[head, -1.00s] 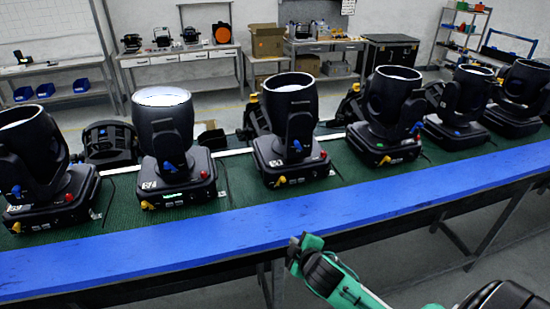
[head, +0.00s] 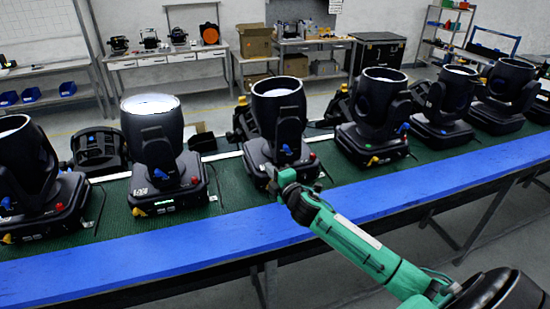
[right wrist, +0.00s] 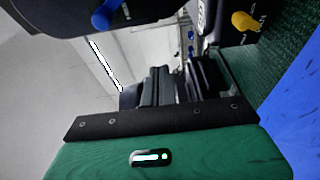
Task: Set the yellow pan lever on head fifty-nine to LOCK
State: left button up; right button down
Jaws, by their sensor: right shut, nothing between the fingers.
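The middle moving head (head: 278,110) stands on the green bench top, behind my right gripper. Its number is too small to read for sure in the head view, so I cannot confirm it is fifty-nine. My right gripper (head: 272,176) is shut and empty, at the front left of this head's base. It covers that base's yellow lever in the head view. In the right wrist view, the dark fingers (right wrist: 178,75) are together. A yellow lever (right wrist: 245,21) shows at upper right, apart from them, and a blue lever (right wrist: 106,15) at the top. My left gripper is out of view.
Similar heads stand in a row on both sides, such as the left neighbour (head: 153,150) and right neighbour (head: 372,125). A blue strip (head: 200,235) runs along the bench's front edge. Workbenches and a shelf stand at the back.

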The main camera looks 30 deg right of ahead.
aim_at(278, 157)
jog(key=w+d+p, duration=0.3)
jog(key=shift+w+d+p, duration=0.3)
jog(key=shift+w+d, duration=0.05)
jog(key=shift+d, duration=0.05)
jog(key=shift+s+d+f+b, duration=0.15)
jog(key=shift+s+d, duration=0.15)
jog(key=shift+d, duration=0.15)
jog(key=shift+s+d+b, duration=0.15)
jog(key=shift+s+d, duration=0.1)
jog(key=shift+d, duration=0.15)
jog(key=shift+s+d, duration=0.15)
jog(key=shift+d, duration=0.05)
jog(key=shift+a, duration=0.1)
